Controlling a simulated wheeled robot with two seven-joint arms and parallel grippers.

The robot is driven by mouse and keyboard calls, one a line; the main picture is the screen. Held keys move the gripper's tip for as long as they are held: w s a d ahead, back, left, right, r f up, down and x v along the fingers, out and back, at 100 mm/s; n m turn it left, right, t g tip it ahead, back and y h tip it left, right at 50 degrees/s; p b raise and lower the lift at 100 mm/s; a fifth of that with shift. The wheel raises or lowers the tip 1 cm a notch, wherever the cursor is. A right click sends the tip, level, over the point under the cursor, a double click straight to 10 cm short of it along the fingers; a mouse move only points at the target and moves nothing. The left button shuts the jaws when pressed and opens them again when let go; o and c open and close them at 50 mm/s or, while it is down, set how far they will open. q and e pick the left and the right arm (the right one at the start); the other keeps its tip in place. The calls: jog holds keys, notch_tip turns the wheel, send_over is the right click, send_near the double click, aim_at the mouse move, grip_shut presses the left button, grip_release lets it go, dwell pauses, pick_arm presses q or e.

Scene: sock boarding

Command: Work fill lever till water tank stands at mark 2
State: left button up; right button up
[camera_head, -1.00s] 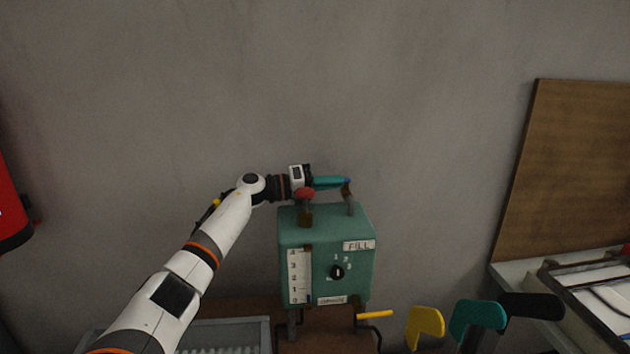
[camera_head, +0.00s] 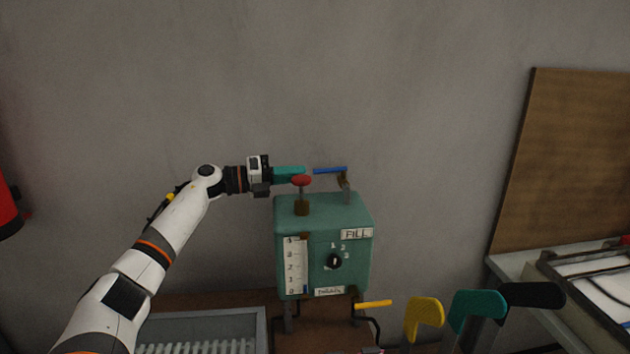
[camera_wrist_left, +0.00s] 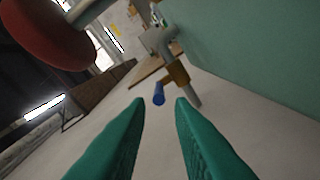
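A green water tank (camera_head: 284,215) stands on a brown surface by the wall. Its scale (camera_head: 295,268) at the front left runs from 0 to 4; a dark blue strip beside it looks low, near the bottom marks. The blue-handled lever (camera_head: 330,170) on the tank's top right, above the FILL label (camera_head: 356,233), lies about level. My left gripper (camera_head: 304,173) is open and empty, behind the red knob and left of the lever, apart from it. In the left wrist view, the blue handle end (camera_wrist_left: 158,96) shows beyond the gap between the teal fingers (camera_wrist_left: 160,103). My right gripper is not in view.
A red knob (camera_head: 301,180) rises on a post from the tank's top left, close to my gripper. A dial (camera_head: 334,261) sits on the front. A yellow-handled crank (camera_head: 374,304) is low right. Yellow (camera_head: 425,311), teal (camera_head: 478,303) and black (camera_head: 531,295) foot-shaped forms stand right.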

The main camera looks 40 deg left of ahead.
pick_arm(q)
jog(key=shift+b+v, duration=0.45)
jog(key=shift+v, duration=1.4)
